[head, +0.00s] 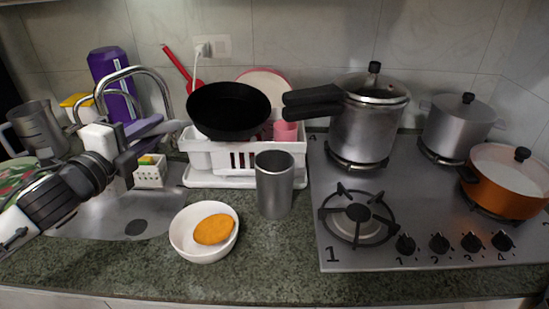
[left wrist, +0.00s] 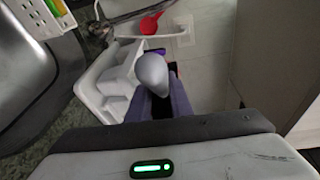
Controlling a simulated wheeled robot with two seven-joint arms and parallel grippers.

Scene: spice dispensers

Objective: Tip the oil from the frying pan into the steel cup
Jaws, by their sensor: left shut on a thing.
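The black frying pan (head: 229,109) is in the head view, above the white dish rack, with its handle end toward the left. Its dark inside shows, and I cannot make out oil in it. My left gripper (head: 148,129) is left of the pan, shut on its handle. In the left wrist view a rounded grey end (left wrist: 152,72) shows at the purple fingers; the pan itself is not clear there. The steel cup (head: 274,184) stands upright on the counter, below and right of the pan, apart from it. My right gripper is not in view.
The dish rack (head: 202,161) stands behind the cup. A white bowl (head: 182,243) with an orange item is left in front of it. The stove (head: 336,256), with several pots, fills the right. The faucet (head: 160,84) and purple container (head: 106,66) are near my left gripper.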

